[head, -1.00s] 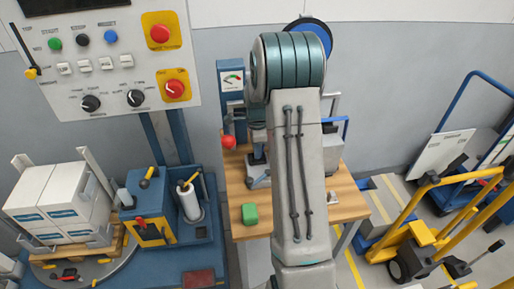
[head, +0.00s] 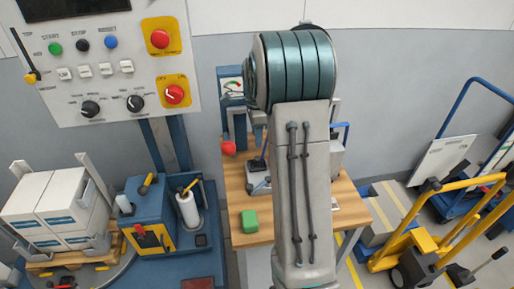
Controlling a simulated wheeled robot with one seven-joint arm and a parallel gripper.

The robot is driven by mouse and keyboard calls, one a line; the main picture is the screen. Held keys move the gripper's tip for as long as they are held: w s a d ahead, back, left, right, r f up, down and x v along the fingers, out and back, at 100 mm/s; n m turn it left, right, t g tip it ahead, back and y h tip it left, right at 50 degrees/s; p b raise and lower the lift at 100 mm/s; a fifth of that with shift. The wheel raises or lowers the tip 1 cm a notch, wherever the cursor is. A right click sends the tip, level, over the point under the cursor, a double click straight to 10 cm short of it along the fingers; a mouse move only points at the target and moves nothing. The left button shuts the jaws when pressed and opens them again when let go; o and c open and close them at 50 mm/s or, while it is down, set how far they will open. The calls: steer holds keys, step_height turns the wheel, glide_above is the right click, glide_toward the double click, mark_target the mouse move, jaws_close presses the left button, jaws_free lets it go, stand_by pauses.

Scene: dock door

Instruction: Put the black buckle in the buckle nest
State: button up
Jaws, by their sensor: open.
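I cannot make out the black buckle or the buckle nest in the head view. My arm stands in front of the middle of the wooden workbench (head: 236,183) and hides much of its top. My gripper is out of sight, so I cannot tell where it is relative to the buckle or nest.
A green block (head: 249,220) lies on the bench's front left, with a red ball knob (head: 228,148) behind it. A control panel (head: 105,60), a blue machine (head: 150,215) and stacked white boxes (head: 60,205) stand left. A yellow trolley (head: 420,235) stands right.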

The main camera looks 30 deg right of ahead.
steer(key=s+a+r+n+t, duration=0.2)
steer(key=s+a+r+n, duration=0.75)
steer(key=s, duration=0.25)
steer(key=s+a+f+n, duration=0.1)
steer(key=s+a+n, duration=0.2)
steer(key=s+n, duration=0.3)
steer(key=s+a+f+n+t, duration=0.1)
steer(key=s+a+n, duration=0.2)
steer(key=s+n, duration=0.3)
steer(key=shift+s+a+f, duration=0.15)
steer(key=shift+s+f, duration=0.2)
steer(key=shift+s, duration=0.6)
